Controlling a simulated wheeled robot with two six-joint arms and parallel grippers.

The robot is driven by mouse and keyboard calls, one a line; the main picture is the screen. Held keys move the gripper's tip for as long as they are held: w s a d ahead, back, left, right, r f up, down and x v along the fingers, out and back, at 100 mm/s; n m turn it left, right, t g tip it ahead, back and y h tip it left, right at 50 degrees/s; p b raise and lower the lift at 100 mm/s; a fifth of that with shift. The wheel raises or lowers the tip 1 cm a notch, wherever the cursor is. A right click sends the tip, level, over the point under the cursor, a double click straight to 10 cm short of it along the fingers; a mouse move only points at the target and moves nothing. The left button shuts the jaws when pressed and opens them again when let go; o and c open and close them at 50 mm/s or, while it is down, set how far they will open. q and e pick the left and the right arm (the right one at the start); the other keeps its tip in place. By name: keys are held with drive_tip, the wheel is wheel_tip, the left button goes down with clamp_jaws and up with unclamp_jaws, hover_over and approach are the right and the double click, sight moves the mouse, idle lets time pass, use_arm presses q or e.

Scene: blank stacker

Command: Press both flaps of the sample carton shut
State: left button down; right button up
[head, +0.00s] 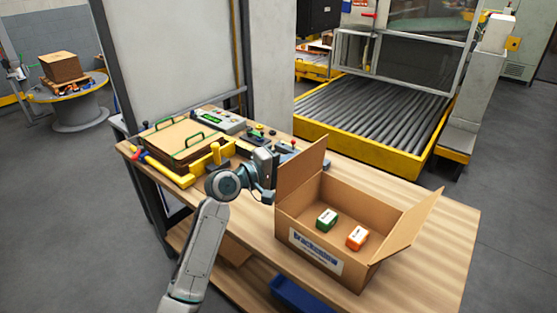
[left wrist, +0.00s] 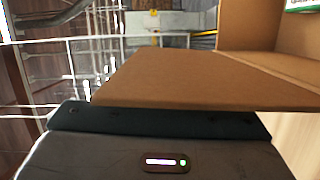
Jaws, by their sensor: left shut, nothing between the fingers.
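The sample carton (head: 340,225) is an open brown box on the wooden workbench. Its left flap (head: 302,168) stands up, roughly upright. Its right flap (head: 415,225) leans up and outward. A green-and-white box (head: 327,219) and an orange-and-white box (head: 357,237) lie inside. My left gripper (head: 268,188) is shut and empty, just outside the left flap; whether it touches cannot be told. In the left wrist view a brown cardboard panel (left wrist: 200,82) spans just beyond the dark gripper (left wrist: 160,120). My right gripper is not in view.
Left of my gripper, the bench holds a board with green handles (head: 175,142), a yellow-handled tool (head: 215,158) and a grey device with a display (head: 217,121). A roller conveyor (head: 385,110) lies behind. Bare bench top (head: 445,225) is free right of the carton.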

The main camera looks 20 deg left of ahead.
sight(302, 165)
use_arm(q)
drive_tip(key=shift+s+d+m+y+p, duration=0.15)
drive_tip(key=shift+d+m+y+p, duration=0.15)
drive_tip(key=shift+d+m, duration=0.45)
drive_tip(key=shift+s+d+m+g, duration=0.3)
drive_tip(key=shift+s+d+m, duration=0.15)
drive_tip(key=shift+d+m, duration=0.35)
drive_tip(key=shift+s+d+f+m+y+p, duration=0.1)
drive_tip(key=shift+s+d+m+y+p, duration=0.1)
drive_tip(key=shift+m+y+p, duration=0.2)
drive_tip(key=shift+s+d+f+m+p, duration=0.2)
drive_tip(key=shift+d+f+m, duration=0.15)
drive_tip(key=shift+d+m, duration=0.15)
drive_tip(key=shift+s+d+f+m+p, duration=0.2)
drive_tip(key=shift+d+f+m, duration=0.15)
drive_tip(key=shift+d, duration=0.25)
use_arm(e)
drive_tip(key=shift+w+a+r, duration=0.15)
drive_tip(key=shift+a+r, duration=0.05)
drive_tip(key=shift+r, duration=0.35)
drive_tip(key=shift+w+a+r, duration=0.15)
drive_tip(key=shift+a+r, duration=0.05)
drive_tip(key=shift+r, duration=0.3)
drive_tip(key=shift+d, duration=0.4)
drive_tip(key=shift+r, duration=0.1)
